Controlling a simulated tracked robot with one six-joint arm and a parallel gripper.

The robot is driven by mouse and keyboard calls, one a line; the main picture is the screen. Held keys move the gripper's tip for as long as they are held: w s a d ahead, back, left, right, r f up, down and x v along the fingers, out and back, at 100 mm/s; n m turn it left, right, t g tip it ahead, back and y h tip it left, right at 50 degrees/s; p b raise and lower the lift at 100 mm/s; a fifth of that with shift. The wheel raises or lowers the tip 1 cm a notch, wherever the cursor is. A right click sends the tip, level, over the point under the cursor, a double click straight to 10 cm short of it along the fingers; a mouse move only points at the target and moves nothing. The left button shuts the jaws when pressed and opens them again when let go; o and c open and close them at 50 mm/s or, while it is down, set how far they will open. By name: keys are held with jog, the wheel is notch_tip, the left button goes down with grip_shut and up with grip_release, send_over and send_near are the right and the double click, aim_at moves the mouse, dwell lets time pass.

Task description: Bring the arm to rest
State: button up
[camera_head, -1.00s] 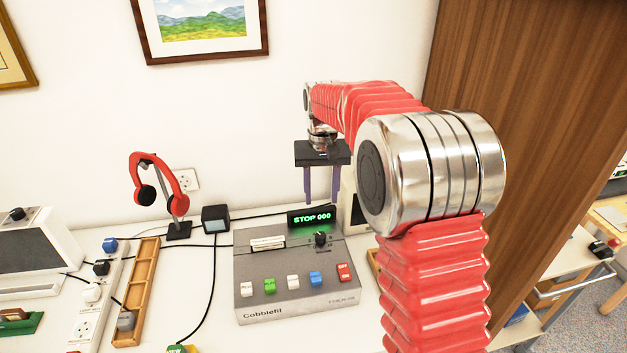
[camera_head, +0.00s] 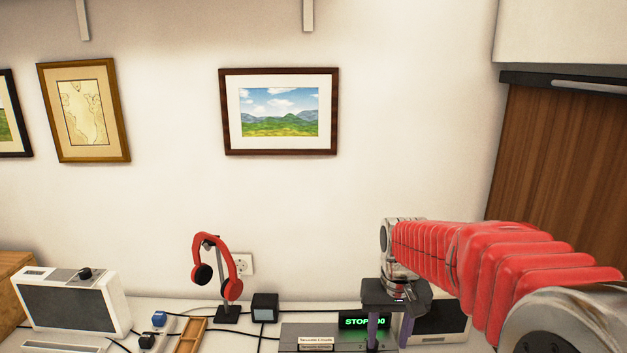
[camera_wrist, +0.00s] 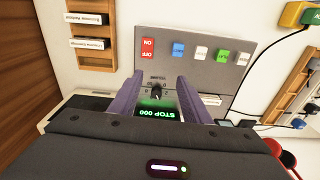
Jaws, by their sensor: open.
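My red, ribbed arm reaches in from the right in the head view. My gripper (camera_head: 388,333) hangs down at its end, with two purple fingers apart and nothing between them. In the wrist view my gripper (camera_wrist: 160,92) is over the grey recorder-like box (camera_wrist: 190,72). In the head view the display (camera_head: 364,321) is partly covered by a finger. Whether the fingers touch the box is not clear, but they seem above it.
A red headphone set (camera_head: 228,268) on a stand and a small black cube (camera_head: 265,307) are left of the box. A white device (camera_head: 72,303) stands farther left. Framed prints, including a landscape (camera_head: 279,112), hang on the wall. A wooden panel (camera_head: 560,170) is at the right.

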jog(key=s+r+t, duration=0.2)
jog(key=s+r, duration=0.1)
jog(key=s, duration=0.7)
jog(key=s+r+t, duration=0.2)
jog(key=s+r, duration=0.1)
jog(key=s, duration=0.7)
jog(key=shift+s+r+t, duration=0.4)
dwell(0.6)
